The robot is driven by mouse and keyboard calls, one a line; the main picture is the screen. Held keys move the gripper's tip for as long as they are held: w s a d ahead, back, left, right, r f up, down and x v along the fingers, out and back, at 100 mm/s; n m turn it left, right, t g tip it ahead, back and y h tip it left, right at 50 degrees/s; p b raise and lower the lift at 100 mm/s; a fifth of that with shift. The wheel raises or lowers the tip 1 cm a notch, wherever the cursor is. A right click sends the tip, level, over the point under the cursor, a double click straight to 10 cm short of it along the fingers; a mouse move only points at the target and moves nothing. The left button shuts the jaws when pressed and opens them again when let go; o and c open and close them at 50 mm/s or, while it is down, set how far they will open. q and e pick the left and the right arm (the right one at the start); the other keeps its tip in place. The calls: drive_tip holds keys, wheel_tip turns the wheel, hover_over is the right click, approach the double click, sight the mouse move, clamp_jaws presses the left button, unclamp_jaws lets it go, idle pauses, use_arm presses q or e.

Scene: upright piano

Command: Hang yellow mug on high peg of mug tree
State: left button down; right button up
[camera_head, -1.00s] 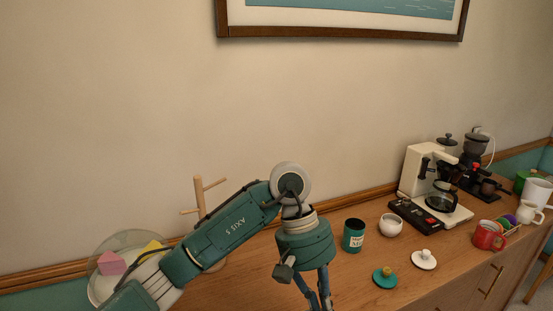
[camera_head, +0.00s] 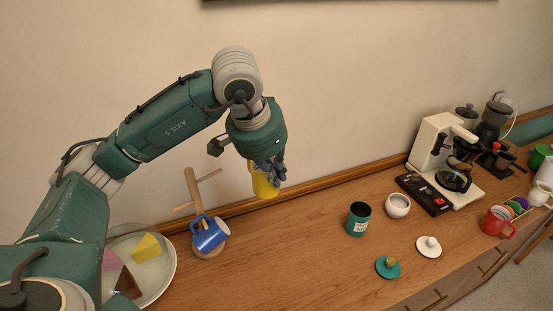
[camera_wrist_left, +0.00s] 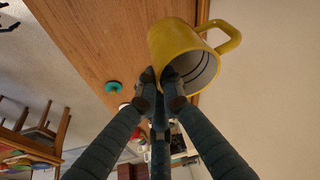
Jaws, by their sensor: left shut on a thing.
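The yellow mug (camera_head: 265,187) is held in the air by my left gripper (camera_head: 268,168), right of the mug tree (camera_head: 190,188). In the left wrist view the yellow mug (camera_wrist_left: 172,48) is pinched at its rim between the fingers (camera_wrist_left: 160,88), with its open mouth toward the camera. Its handle (camera_wrist_left: 228,38) points to the upper right, clear of the fingers. The wooden mug tree has a bare upper peg (camera_head: 210,175) that slants up to the right. A blue mug (camera_head: 209,233) hangs tilted low on the tree. My right gripper is not in view.
A plate (camera_head: 158,283) with a yellow wedge and other pieces lies left of the tree. A teal canister (camera_head: 358,219), white bowl (camera_head: 398,205), two lids and a coffee machine (camera_head: 440,150) stand to the right. The wall is close behind; the counter between tree and canister is clear.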

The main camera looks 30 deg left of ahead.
sight(260, 185)
use_arm(q)
drive_tip(key=shift+s+a+b, duration=0.5)
drive_tip(key=shift+s+a, duration=0.7)
drive_tip(key=shift+s, duration=0.05)
drive_tip(key=shift+s+a, duration=0.35)
drive_tip(key=s+a+f+b, duration=0.2)
drive_tip(key=s+a+b, duration=0.2)
drive_tip(key=b, duration=0.1)
drive_tip(key=shift+a, duration=0.25)
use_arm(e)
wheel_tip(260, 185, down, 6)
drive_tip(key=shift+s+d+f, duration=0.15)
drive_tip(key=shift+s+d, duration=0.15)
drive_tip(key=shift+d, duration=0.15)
